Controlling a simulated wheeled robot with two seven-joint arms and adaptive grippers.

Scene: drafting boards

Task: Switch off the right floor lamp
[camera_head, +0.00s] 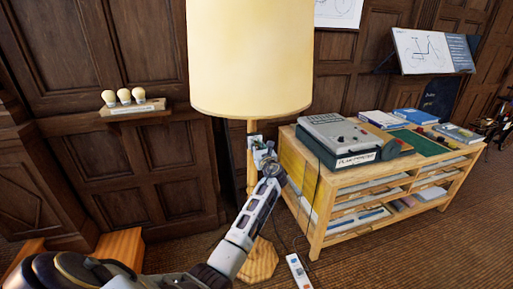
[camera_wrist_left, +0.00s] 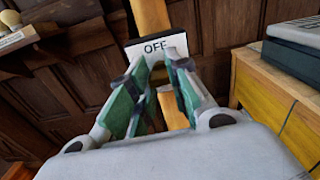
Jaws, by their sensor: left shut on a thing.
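A floor lamp with a large cream shade (camera_head: 249,60), a wooden pole and a wooden foot (camera_head: 262,264) stands in the middle of the head view. I cannot tell if it is lit. In the left wrist view a white plate marked OFF (camera_wrist_left: 154,46) sits on the lamp's pole (camera_wrist_left: 150,17). My left gripper (camera_head: 262,150) is at the pole below the shade. In the left wrist view its green-padded fingers (camera_wrist_left: 161,82) reach up to the plate, one on each side. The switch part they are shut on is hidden. My right gripper is not in view.
A wooden cabinet (camera_head: 318,225) with a boxy device (camera_head: 345,138) and books stands close right of the lamp. A power strip (camera_head: 298,272) with a cable lies on the floor. A small shelf with bulbs (camera_head: 124,97) hangs on the panelled wall at left.

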